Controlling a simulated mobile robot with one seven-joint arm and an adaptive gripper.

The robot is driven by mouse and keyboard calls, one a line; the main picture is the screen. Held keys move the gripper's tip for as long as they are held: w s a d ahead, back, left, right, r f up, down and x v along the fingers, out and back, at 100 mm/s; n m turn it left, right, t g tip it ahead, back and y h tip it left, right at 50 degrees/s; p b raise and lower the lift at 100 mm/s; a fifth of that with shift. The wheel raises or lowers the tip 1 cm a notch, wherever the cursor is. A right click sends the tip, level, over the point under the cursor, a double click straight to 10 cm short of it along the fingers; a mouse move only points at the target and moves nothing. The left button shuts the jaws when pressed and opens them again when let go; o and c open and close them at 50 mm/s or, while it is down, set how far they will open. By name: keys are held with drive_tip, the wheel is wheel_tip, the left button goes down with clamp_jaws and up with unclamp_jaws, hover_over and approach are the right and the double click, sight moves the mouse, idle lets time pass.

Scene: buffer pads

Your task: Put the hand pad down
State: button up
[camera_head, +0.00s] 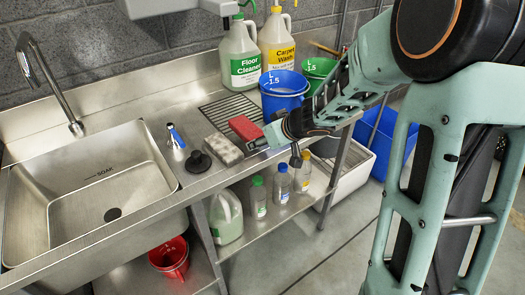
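A red hand pad (245,127) shows at the front edge of the steel counter, by the drain grate. My gripper (262,138) reaches in from the right and appears shut on the pad's right end. The far finger is mostly hidden. The pad is tilted and seems to be just above the counter; I cannot tell whether its lower edge touches. A grey-white speckled block (223,148) lies on the counter just left of the red pad.
A black plunger-like tool (198,161) and a small blue-topped item (176,138) stand near the sink (100,190). A blue bucket (284,88), a green bucket (318,70) and cleaner jugs (240,55) stand behind. Bottles (258,197) stand on the lower shelf.

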drive_tip(key=shift+f+b, duration=0.85)
drive_tip(key=shift+f, duration=0.25)
drive_tip(key=shift+f, duration=0.5)
drive_tip(key=o, duration=0.7)
drive_tip(key=shift+s+r, duration=0.1)
drive_tip(key=shift+r, duration=0.2)
drive_tip(key=shift+p+v, duration=3.4)
drive_tip(key=shift+v, duration=2.75)
